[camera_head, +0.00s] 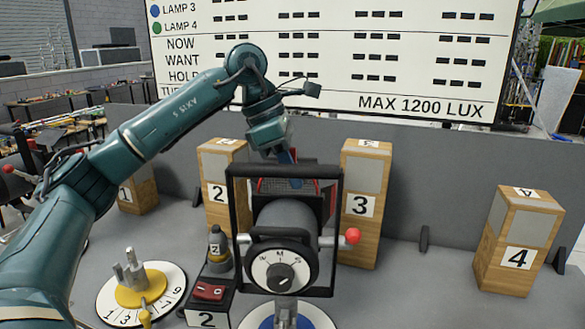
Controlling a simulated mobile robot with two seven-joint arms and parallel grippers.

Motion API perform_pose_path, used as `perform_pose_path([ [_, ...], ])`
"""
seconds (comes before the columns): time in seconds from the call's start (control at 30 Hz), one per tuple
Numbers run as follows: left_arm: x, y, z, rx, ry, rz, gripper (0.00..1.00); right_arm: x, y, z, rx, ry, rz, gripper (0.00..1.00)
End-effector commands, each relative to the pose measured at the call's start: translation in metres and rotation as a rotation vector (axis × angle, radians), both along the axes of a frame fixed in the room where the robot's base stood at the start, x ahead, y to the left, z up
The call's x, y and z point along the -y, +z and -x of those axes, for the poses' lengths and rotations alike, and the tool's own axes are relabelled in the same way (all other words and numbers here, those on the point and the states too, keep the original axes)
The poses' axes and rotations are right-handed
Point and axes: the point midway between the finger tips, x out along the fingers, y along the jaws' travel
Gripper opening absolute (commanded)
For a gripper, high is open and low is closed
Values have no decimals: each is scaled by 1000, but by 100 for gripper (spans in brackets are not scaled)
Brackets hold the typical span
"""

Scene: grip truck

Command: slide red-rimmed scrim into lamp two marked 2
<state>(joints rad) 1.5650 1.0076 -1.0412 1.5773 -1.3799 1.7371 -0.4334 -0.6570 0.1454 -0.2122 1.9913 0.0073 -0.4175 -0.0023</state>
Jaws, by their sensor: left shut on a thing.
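The lamp (284,222) stands front centre in a black yoke, seen from behind, with a dial on its back and a red knob at its right. A switch box (207,292) marked 2 stands just left of it. My left gripper (292,168) reaches over to the lamp's far side, shut, its fingertips partly hidden by the yoke. The red-rimmed scrim (270,186) shows as dark mesh with bits of red edge below the gripper, behind the lamp body. Most of it is hidden, so I cannot tell how far it sits in the lamp. My right gripper is not in view.
Wooden blocks marked 1 (138,196), 2 (219,192), 3 (362,210) and 4 (518,245) stand beyond the lamp. A numbered round dial plate (167,281) with a grey fitting lies at the lower left. A lux board (340,60) hangs behind. Grey floor right of the lamp is clear.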

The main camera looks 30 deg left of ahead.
Motion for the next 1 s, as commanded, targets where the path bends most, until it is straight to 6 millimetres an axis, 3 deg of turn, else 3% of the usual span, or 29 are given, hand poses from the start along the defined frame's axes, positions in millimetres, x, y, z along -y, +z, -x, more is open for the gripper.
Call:
perform_pose_path([
  [0.03,0,-5,0,1,0,0,0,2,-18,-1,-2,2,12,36],
  [0.73,0,-13,0,0,-1,0,0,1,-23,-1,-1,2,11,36],
  [1.0,1,-1,1,-1,-4,-1,0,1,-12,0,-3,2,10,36],
])
